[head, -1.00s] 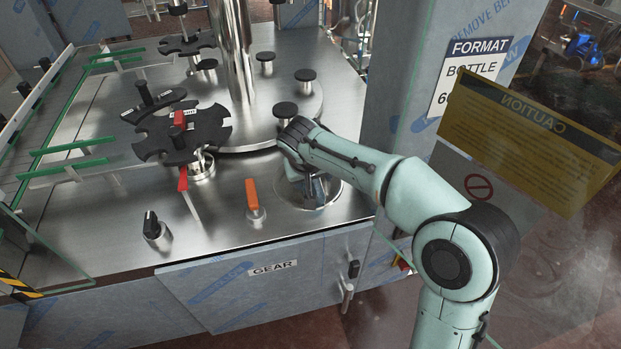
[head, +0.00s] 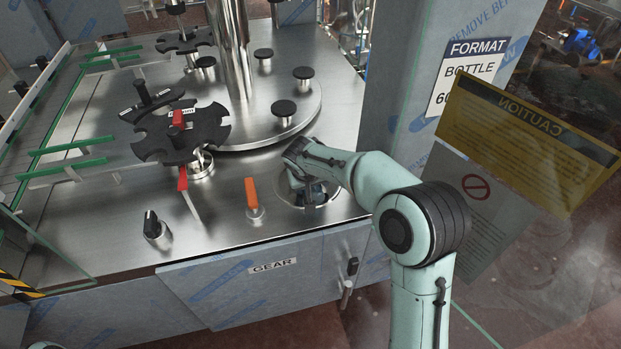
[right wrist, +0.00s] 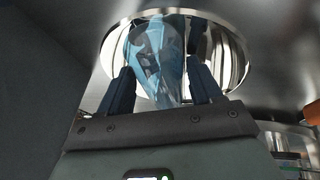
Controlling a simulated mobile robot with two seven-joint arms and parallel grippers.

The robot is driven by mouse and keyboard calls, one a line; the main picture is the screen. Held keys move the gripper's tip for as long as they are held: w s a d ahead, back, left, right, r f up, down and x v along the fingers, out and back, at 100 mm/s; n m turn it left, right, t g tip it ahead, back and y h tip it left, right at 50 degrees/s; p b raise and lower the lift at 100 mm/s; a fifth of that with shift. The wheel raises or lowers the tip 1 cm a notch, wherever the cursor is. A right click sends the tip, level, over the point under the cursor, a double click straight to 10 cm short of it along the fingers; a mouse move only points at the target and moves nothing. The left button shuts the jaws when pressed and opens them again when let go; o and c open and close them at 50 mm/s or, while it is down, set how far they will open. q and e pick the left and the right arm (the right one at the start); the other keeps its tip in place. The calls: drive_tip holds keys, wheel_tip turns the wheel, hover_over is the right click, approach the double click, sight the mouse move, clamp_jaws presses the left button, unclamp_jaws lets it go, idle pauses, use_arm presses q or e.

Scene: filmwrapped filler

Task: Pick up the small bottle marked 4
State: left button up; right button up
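A small item in clear bluish film (right wrist: 158,60) stands in a round metal recess in the right wrist view. It may be the small bottle, but no 4 is legible on it. My right gripper (right wrist: 161,74) has its two dark fingers spread, one on each side of the wrapped item. The fingers look apart from it, though contact at the tips is hard to judge. In the head view my right gripper (head: 311,200) reaches down into the round recess (head: 333,200) at the machine top's front right, and the item is mostly hidden. My left gripper is out of view.
An orange lever (head: 252,194) stands just left of the recess. Black star wheels (head: 181,133), a red lever (head: 183,178) and a black knob (head: 152,226) are farther left. A grey post (head: 400,90) rises behind my right arm. A yellow caution sign (head: 525,135) hangs at right.

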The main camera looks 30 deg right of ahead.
drive_tip(key=c, duration=0.7)
